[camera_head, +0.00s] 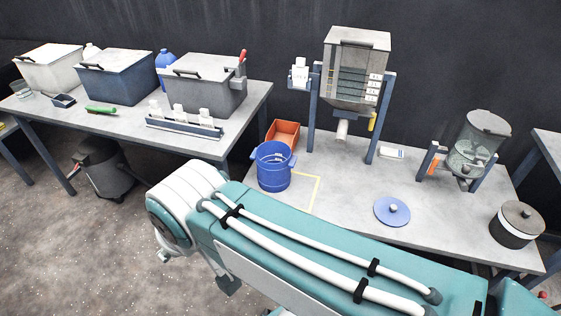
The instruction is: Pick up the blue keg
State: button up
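The blue keg (273,167) is an open-topped, bucket-like container with side handles. It stands upright on the grey table at the right, near the table's left edge, beside a yellow floor-marking-like outline on the tabletop. My teal and white arm stretches across the foreground, in front of the table, and its rounded joint is at the left below the keg. My gripper does not show clearly in this view. No contact between my arm and the keg can be seen.
An orange bin (287,132) sits just behind the keg. A hopper on a stand (357,70) rises behind it to the right. A blue lid (392,212) lies on the right table (345,200). A pot (516,225) stands near its right end. Another table (130,120) holds several lidded boxes.

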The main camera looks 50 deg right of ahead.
aim_at(275, 160)
jog(key=i+z, duration=0.2)
jog(key=z, duration=0.3)
jog(key=i+z, duration=0.2)
jog(key=z, duration=0.3)
jog(key=i+j+z, duration=0.2)
jog(key=z, duration=0.25)
jog(key=i+z, duration=0.25)
jog(key=z, duration=0.2)
jog(key=i+j+z, duration=0.2)
jog(key=z, duration=0.2)
jog(key=i+j+z, duration=0.2)
jog(key=z, duration=0.25)
